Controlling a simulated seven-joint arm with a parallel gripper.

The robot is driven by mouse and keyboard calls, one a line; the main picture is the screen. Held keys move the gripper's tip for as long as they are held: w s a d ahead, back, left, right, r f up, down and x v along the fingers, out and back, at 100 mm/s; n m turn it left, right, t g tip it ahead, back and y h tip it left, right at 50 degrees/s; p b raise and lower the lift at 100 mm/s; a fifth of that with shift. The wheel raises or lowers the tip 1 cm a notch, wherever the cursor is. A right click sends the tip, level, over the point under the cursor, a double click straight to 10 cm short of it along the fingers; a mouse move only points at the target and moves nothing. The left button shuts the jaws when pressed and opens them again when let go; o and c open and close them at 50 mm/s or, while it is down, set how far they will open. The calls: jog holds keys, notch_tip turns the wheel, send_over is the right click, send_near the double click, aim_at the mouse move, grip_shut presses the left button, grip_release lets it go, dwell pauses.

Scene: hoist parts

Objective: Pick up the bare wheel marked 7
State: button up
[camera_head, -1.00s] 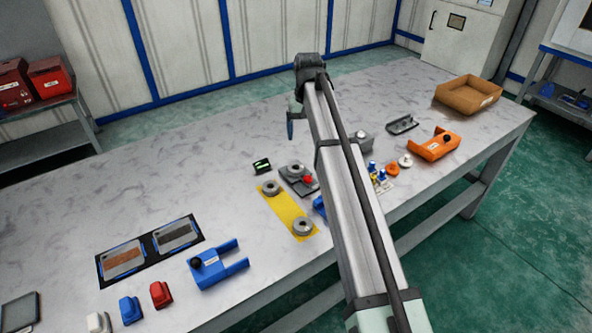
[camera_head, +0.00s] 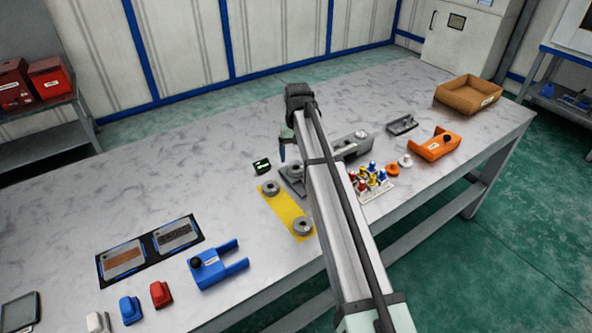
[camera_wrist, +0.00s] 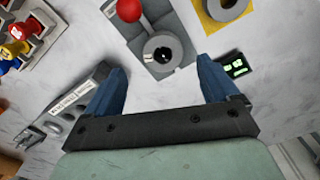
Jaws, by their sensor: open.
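Two grey ring-shaped wheels lie on a yellow mat (camera_head: 287,210): one at its far end (camera_head: 270,188), one at its near end (camera_head: 302,226). A third grey round part (camera_wrist: 163,52) with a dark centre sits on a grey fixture with a red knob (camera_wrist: 129,10). I cannot read a 7 on any of them. My gripper (camera_wrist: 162,70) is open and empty, its blue fingers pointing at the fixture, with the third round part beyond and between them. In the head view my gripper (camera_head: 283,150) hangs above the table behind the fixture (camera_head: 292,178), which my arm partly hides.
A small display with green digits (camera_head: 262,166) stands left of the fixture. A grey block with a label (camera_wrist: 68,105) and a rack of coloured pegs (camera_head: 370,181) are close by. Blue (camera_head: 215,266) and orange (camera_head: 436,146) holders lie farther off. The back left of the table is clear.

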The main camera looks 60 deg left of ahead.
aim_at(296, 168)
notch_tip(296, 168, down, 5)
jog(key=shift+s+r, duration=0.1)
jog(key=shift+s, duration=0.05)
jog(key=c, duration=1.5)
